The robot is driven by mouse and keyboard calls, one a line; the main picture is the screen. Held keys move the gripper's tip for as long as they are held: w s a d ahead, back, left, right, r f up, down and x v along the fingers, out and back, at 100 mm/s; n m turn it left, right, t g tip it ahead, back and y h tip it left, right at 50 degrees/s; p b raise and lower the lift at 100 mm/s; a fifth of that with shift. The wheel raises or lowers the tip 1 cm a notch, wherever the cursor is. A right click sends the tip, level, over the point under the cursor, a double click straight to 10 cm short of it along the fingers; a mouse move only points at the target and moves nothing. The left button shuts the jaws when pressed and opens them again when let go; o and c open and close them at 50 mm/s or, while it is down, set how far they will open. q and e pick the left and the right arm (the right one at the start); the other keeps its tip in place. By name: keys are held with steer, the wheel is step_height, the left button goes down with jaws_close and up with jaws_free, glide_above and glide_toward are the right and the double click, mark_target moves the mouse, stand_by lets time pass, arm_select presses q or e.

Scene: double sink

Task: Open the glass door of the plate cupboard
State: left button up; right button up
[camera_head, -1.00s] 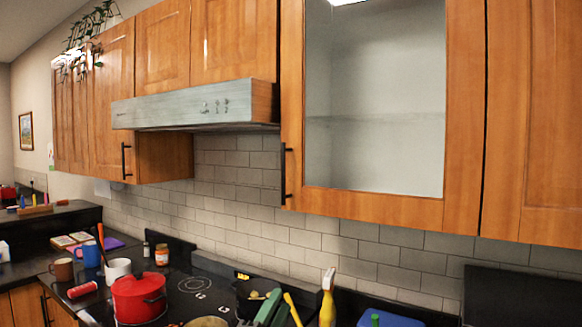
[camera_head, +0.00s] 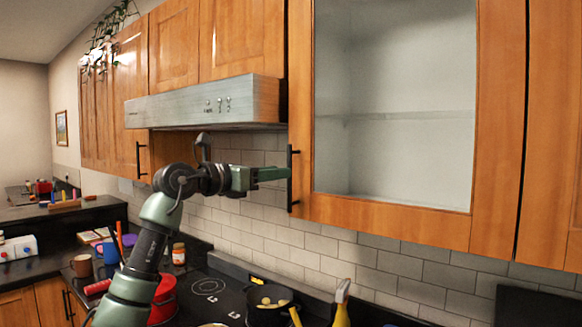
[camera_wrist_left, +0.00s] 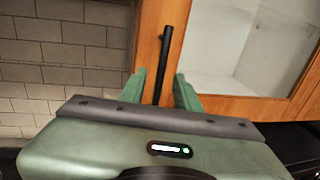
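The glass door (camera_head: 395,205) of the plate cupboard has an orange wooden frame around a clear pane and looks closed. Its black vertical bar handle (camera_head: 291,180) is at the lower left of the frame. My left gripper (camera_head: 284,174) reaches the handle from the left. In the left wrist view, its two green fingers (camera_wrist_left: 159,80) are apart, one on each side of the handle (camera_wrist_left: 163,62). I see no finger pressing on the bar. The door frame (camera_wrist_left: 149,40) is behind the handle. My right gripper is out of view.
A metal range hood (camera_head: 200,103) juts out left of the door, above my left forearm. Below are a black cooktop (camera_head: 212,288), a red pot (camera_head: 164,298), a dark pan (camera_head: 268,310) and a yellow bottle (camera_head: 341,310). The space before the door looks clear.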

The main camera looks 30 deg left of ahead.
mark_target(290, 203)
arm_select(q)
steer(key=p+x, duration=0.1)
steer(key=x, duration=0.3)
steer(key=shift+w+d+p, duration=0.15)
steer(key=shift+w+p, duration=0.15)
steer(key=shift+w, duration=0.1)
jaws_close()
stand_by(1.0)
